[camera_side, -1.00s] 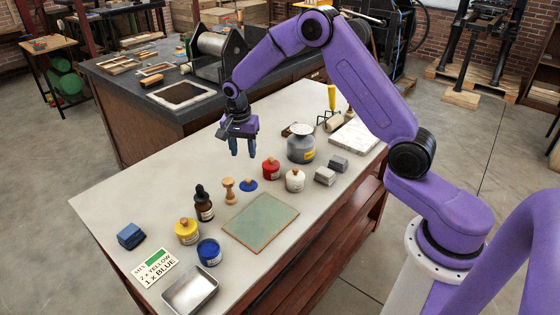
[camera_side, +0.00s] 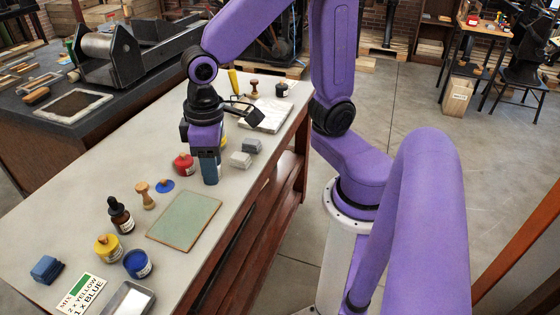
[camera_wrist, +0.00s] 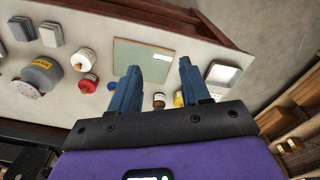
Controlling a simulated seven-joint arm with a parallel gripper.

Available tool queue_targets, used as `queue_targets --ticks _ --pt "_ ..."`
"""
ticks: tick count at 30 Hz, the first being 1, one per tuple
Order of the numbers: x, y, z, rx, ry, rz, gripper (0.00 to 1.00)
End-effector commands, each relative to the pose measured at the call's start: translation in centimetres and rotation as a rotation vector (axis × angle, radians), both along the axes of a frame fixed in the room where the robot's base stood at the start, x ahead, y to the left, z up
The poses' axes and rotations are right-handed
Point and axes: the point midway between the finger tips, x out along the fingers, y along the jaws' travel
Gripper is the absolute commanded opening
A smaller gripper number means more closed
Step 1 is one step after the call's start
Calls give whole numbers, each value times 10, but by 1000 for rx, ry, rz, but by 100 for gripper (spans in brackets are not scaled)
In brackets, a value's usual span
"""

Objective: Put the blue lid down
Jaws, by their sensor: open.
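The blue lid (camera_side: 165,186) lies on the pale table, between a wooden stamp handle (camera_side: 145,195) and the red jar (camera_side: 184,164). The open blue jar (camera_side: 137,264) stands farther toward the near end of the table. In the side view my gripper (camera_side: 209,172) points down, to the right of the lid and apart from it, and covers the white jar. In the wrist view my gripper (camera_wrist: 159,72) has its two blue fingers spread with nothing held between them. A bit of the lid (camera_wrist: 111,86) shows beside one finger there.
A green plate (camera_side: 184,220) lies in front of the lid. A dropper bottle (camera_side: 120,215), a yellow jar (camera_side: 107,247), a metal tray (camera_side: 131,301) and a mix card (camera_side: 83,295) stand or lie nearby. Grey blocks (camera_side: 244,153) sit right of my gripper.

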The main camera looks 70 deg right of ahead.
Motion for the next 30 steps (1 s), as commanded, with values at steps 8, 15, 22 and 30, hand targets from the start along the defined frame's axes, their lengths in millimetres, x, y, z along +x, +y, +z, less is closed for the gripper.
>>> queue_targets --ticks 8,15,22,30 --pt "-95 -29 6 7 16 488 46" --pt "-124 -44 4 7 24 666 46" --pt "-125 -44 4 6 25 675 46" --pt "-125 -44 4 7 24 672 46"
